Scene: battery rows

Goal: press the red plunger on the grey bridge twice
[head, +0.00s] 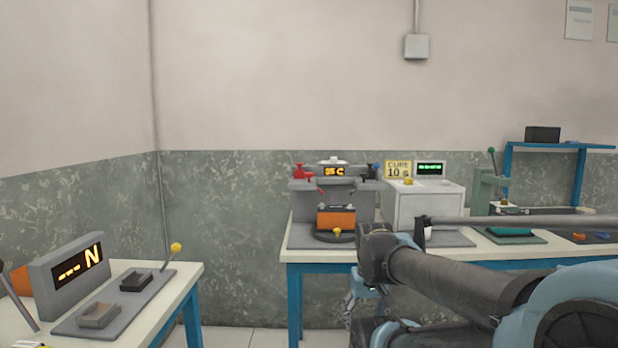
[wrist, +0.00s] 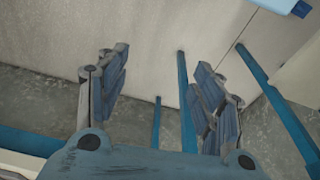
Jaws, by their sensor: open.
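The grey bridge (head: 303,186) stands on the back bench, with a lit display reading what looks like 35 C. The red plunger (head: 301,171) is on its left end, standing up. An orange battery (head: 336,219) sits under the bridge. My gripper (wrist: 160,82) is open and empty in the wrist view, its two fingers wide apart over floor and blue bench legs. The plunger does not show in the wrist view. In the head view my arm reaches in from the right, low in front of the bench.
A grey-white box (head: 428,206) stands right of the bridge, with a CURE 10 s sign (head: 398,170) on top. A green press (head: 488,187) is farther right. A side bench (head: 165,300) with a display stands at left. Floor between the benches is clear.

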